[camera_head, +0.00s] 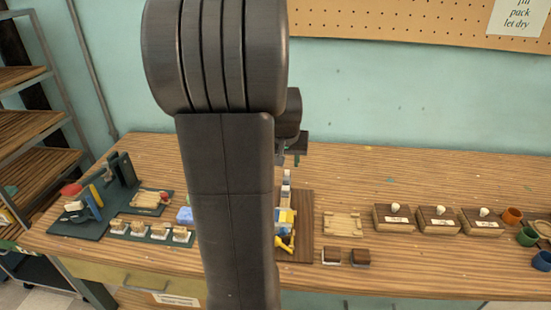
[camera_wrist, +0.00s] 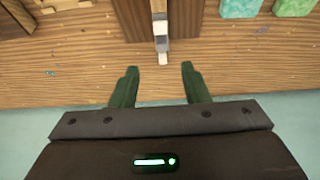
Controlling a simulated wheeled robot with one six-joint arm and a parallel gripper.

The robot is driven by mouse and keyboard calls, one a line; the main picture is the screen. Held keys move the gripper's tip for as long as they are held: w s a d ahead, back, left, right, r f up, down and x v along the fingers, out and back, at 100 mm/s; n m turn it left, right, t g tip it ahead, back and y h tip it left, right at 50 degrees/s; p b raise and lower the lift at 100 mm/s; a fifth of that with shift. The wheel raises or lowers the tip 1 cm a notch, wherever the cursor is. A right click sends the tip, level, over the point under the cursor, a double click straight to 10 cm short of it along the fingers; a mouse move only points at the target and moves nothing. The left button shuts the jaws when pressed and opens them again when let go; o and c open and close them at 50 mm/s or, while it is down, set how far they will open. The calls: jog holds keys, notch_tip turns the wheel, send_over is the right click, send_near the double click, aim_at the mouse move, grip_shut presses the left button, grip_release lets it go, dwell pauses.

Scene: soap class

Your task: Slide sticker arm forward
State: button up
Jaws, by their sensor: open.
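A narrow grey and white bar, which looks like the sticker arm (camera_head: 286,184), runs along a dark brown board (camera_head: 303,225). In the wrist view the bar (camera_wrist: 161,35) sticks out past the board's edge and ends in a white tip. My gripper (camera_wrist: 159,70) is open and empty, with its two green fingers apart. The bar's tip shows between and just beyond the fingertips, and no contact is visible. My arm hides the board's left side and part of a yellow and blue piece (camera_head: 285,222).
A wooden tray (camera_head: 342,223), two dark blocks (camera_head: 331,256) and several lidded boxes (camera_head: 395,218) stand right of the board. Small coloured pots (camera_head: 512,216) are at far right. A dark green press (camera_head: 95,205) stands at left. The back strip of the table is mostly clear.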

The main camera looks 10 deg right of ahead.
aim_at(286, 180)
jog(key=x, duration=0.4)
jog(key=w+x, duration=0.1)
jog(key=x, duration=0.9)
jog(key=shift+w+d+r+p, duration=0.1)
jog(key=shift+w+r+p, duration=0.15)
jog(key=shift+p, duration=0.15)
grip_shut()
